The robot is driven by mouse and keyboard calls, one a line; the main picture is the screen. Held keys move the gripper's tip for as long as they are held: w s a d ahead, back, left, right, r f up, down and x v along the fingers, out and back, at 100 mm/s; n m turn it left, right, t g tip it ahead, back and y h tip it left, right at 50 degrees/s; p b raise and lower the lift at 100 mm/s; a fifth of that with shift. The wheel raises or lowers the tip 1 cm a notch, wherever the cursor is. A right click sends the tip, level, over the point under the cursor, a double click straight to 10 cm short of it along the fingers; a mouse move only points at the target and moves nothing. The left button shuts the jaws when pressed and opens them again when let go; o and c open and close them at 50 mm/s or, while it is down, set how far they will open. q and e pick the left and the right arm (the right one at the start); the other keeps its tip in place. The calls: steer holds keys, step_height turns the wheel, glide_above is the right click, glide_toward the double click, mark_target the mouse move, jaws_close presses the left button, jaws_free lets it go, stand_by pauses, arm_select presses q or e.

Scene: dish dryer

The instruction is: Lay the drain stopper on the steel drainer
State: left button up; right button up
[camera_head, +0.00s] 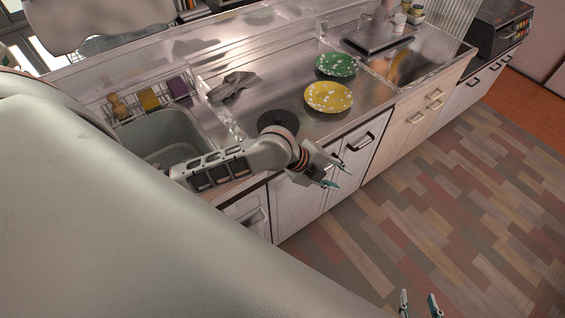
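A round black disc (278,122), which looks like the drain stopper, lies flat on the steel worktop, partly hidden by my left arm. The bare ribbed steel surface (240,68) behind it looks like the steel drainer. My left gripper (341,177) is open and empty, in front of the cabinet doors, to the right of and below the disc in the picture. My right gripper (419,296) shows only its two spread fingertips at the bottom edge, over the floor.
A sink (165,135) and a wire rack (150,100) with sponges are at left. A grey cloth (233,84), a green plate (336,64) and a yellow plate (328,97) lie on the steel.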

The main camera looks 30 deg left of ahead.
arm_select(q)
steer(key=s+a+f+n+t+y, duration=0.2)
steer(key=s+a+f+n, duration=0.2)
steer(key=s+n, duration=0.4)
steer(key=s+a+f+n+t+y, duration=0.1)
steer(key=s+a+f+n, duration=0.3)
steer(key=n, duration=0.7)
steer(key=s+f+t, duration=0.1)
steer(key=s+f, duration=0.1)
steer(key=s, duration=0.2)
steer(key=shift+s+t+y, duration=0.3)
steer(key=shift+s+y, duration=0.05)
steer(key=shift+y, duration=0.05)
